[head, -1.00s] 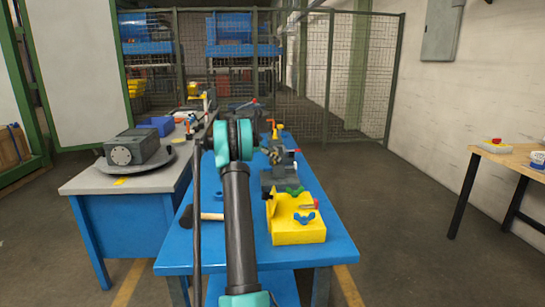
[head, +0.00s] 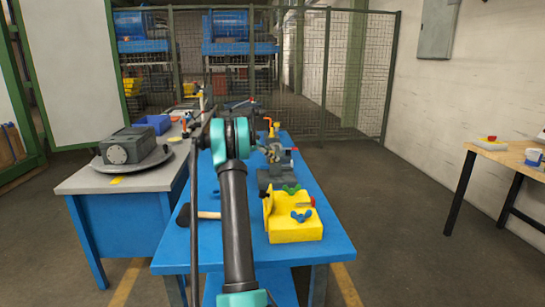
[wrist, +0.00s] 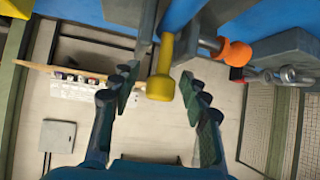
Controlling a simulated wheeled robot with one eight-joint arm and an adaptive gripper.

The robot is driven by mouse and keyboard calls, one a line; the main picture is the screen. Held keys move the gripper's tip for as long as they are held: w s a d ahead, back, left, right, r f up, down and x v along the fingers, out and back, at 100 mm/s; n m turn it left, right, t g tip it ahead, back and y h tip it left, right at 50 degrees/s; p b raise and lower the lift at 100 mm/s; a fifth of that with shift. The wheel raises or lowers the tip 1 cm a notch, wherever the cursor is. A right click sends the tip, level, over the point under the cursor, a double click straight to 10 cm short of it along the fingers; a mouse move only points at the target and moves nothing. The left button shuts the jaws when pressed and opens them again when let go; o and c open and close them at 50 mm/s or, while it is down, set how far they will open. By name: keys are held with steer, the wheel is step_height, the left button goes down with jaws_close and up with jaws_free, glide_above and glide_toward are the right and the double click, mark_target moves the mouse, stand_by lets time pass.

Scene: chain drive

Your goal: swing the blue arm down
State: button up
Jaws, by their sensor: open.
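In the wrist view my gripper (wrist: 160,84) is open, one finger on each side of a yellow knob (wrist: 162,82) on a yellow stem. I see no finger clearly closed on it; contact is hard to tell. A short blue bar (wrist: 180,15) runs past the stem at the top edge; it may be the blue arm, but most of it is cut off. An orange-tipped grey rod (wrist: 232,51) sticks out to the right of it. In the head view my arm hides my gripper; an orange handle (head: 268,122) and a yellow part (head: 276,131) show just right of it.
The blue bench (head: 325,245) carries a yellow fixture (head: 290,228) with wing knobs, a grey vise-like block and a hammer (head: 207,215). A grey-topped cabinet (head: 85,182) stands left. A mesh fence (head: 335,75) is behind. Open floor lies to the right.

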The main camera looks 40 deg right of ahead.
steer(key=shift+a, duration=0.1)
steer(key=v, duration=1.2)
